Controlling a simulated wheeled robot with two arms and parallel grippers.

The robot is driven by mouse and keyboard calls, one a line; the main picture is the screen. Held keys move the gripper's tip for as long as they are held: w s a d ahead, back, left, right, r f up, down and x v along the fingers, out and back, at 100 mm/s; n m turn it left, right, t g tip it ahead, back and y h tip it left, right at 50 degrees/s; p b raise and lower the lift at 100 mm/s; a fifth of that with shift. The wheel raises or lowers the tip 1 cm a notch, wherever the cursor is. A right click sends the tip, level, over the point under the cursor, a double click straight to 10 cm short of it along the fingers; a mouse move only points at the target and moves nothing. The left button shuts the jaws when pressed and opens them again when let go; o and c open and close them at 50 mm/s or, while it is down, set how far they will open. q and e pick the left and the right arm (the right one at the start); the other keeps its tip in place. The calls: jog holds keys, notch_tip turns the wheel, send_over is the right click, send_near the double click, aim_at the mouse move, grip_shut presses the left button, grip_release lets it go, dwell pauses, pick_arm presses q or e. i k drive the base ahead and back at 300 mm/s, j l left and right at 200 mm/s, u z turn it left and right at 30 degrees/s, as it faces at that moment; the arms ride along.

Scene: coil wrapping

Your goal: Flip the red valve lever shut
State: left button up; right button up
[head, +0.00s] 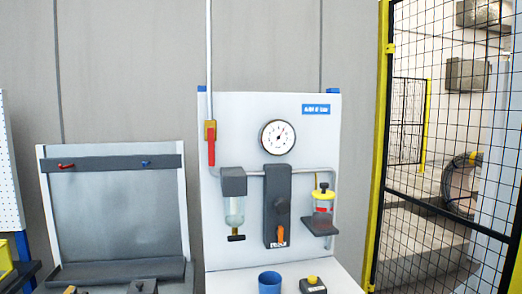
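The red valve lever (211,147) is on the upper left of the white panel (235,108) in the head view. It points straight down, in line with the vertical grey pipe (208,60). Its upper end meets a brass-yellow valve body (210,126) on that pipe. Nothing touches the lever. I cannot make out either of my grippers in this view.
A round gauge (277,137), a clear filter bowl (234,210), a dark block with an orange knob (280,235) and a clear oiler (323,205) sit on the panel. A blue cup (269,282) stands below. A yellow-framed mesh fence (382,130) is at right.

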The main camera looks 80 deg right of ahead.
aim_at(210, 132)
jog(key=z, duration=2.2)
